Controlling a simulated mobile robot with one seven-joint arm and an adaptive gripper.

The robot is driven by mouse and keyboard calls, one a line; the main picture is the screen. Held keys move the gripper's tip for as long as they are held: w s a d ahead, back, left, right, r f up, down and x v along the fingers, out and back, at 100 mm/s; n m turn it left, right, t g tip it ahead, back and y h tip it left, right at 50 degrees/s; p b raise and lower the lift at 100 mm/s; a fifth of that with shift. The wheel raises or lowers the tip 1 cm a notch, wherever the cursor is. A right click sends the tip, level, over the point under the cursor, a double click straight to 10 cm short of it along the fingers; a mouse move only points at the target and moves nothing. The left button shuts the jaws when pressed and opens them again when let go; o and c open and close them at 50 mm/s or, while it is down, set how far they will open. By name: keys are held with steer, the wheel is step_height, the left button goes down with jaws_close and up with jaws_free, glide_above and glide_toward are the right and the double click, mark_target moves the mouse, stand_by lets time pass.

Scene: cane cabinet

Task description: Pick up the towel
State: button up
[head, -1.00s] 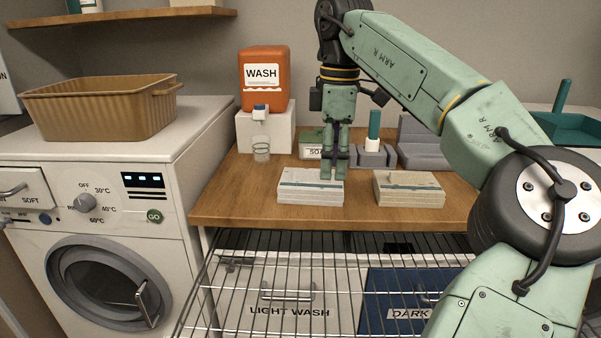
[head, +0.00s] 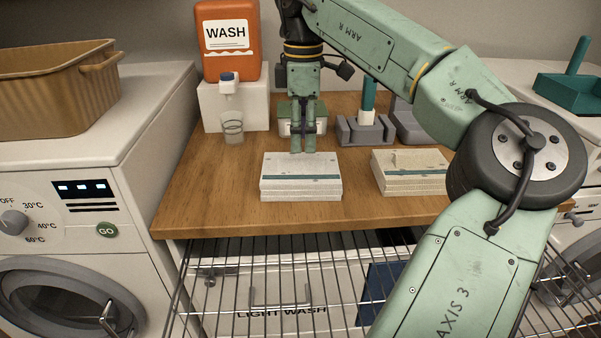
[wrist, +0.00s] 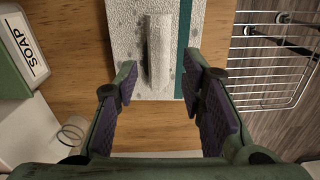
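A folded white towel (head: 300,188) with a teal stripe lies as a flat stack on the wooden counter in the head view. It also shows in the wrist view (wrist: 130,30), with a raised ridge of cloth on top. A second, similar towel (head: 410,172) lies to its right. My gripper (head: 301,148) points down at the back edge of the left towel in the head view. In the wrist view my gripper (wrist: 163,95) is open, one finger on either side of the near end of the ridge. Nothing is gripped. I cannot tell whether the fingertips touch the cloth.
A soap box (head: 290,119) stands just behind my gripper. A clear cup (head: 233,127) and an orange wash dispenser (head: 227,45) stand to the left. A grey holder (head: 363,128) is behind right. A wire rack (head: 250,268) lies in front, below the counter edge.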

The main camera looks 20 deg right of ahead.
mark_target(301, 158)
steer(key=shift+w+a+f+p, duration=0.15)
steer(key=shift+f+p, duration=0.65)
steer(key=shift+f, duration=1.9)
steer(key=shift+c, duration=0.4)
jaws_close()
